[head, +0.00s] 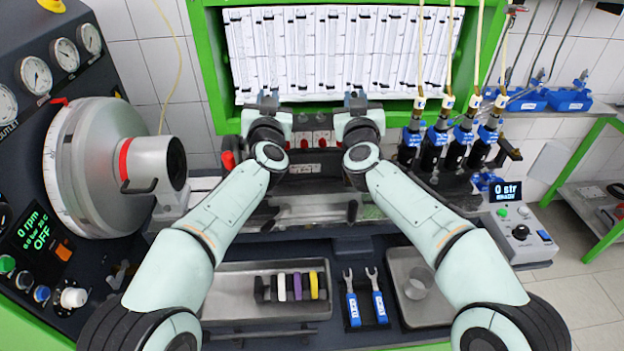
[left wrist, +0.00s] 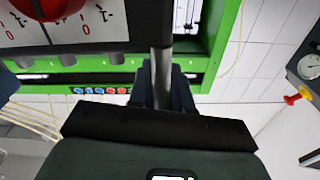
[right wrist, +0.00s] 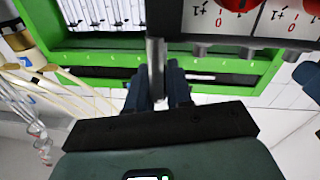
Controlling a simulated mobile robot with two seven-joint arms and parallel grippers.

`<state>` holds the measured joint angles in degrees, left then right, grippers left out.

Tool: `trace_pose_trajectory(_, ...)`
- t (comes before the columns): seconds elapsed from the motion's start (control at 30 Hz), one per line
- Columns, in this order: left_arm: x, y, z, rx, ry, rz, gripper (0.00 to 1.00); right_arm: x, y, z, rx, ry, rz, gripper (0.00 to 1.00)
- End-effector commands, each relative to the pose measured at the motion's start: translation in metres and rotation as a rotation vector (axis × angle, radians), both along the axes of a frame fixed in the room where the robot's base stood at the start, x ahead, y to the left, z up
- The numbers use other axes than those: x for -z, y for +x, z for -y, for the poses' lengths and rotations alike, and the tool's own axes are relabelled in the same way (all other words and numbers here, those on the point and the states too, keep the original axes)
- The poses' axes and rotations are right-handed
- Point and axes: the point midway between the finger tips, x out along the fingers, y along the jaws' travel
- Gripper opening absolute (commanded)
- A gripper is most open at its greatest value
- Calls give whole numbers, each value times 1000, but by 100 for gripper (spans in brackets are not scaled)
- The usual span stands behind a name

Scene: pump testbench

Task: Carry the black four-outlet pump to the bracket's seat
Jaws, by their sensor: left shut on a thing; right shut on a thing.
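The black pump (head: 318,157) is held between my two arms, in front of the green-framed cabinet in the head view. Red knobs and white scale plates show on it there. My left gripper (head: 268,103) and my right gripper (head: 355,103) are at its two ends. In the left wrist view my fingers (left wrist: 162,85) are shut around a metal bar beside the pump's scale plate (left wrist: 95,25). In the right wrist view my fingers (right wrist: 158,85) are shut on a similar bar, and grey stubs (right wrist: 248,53) show under the pump. I cannot clearly make out the bracket's seat.
A large grey motor (head: 110,160) and gauge panel stand at the left. Several dark-and-blue injectors (head: 455,150) with hoses stand at the right. A tray with coloured pieces (head: 230,290), two blue wrenches (head: 365,305) and another tray (head: 405,265) lie in front.

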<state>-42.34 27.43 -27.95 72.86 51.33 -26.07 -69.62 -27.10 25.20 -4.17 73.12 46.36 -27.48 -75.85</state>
Motion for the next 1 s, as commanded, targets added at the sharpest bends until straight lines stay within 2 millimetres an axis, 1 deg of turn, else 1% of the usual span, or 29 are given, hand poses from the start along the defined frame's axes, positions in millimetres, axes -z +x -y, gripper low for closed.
trace_pose_trajectory(0.03, -2, -1, -1, -2, 2, 7, 0, -5, 0, 7, 16, 3, 14, 0)
trace_pose_trajectory(0.3, 9, -1, -1, -2, 2, 7, 0, 6, 0, 7, 15, 2, 15, 0)
trace_pose_trajectory(0.33, 14, 0, 0, 0, 4, -3, 25, 11, 1, 6, 13, 1, 5, 27)
trace_pose_trajectory(0.4, 14, 0, 0, 0, 3, -2, 44, 11, 1, 5, 11, 2, 5, 46)
trace_pose_trajectory(0.87, 13, 0, 0, 0, 0, -1, 44, 13, 0, 1, 3, 0, 1, 46)
trace_pose_trajectory(1.0, 13, -6, 1, 0, -1, 0, 44, 13, 0, 1, 2, 0, 0, 46)
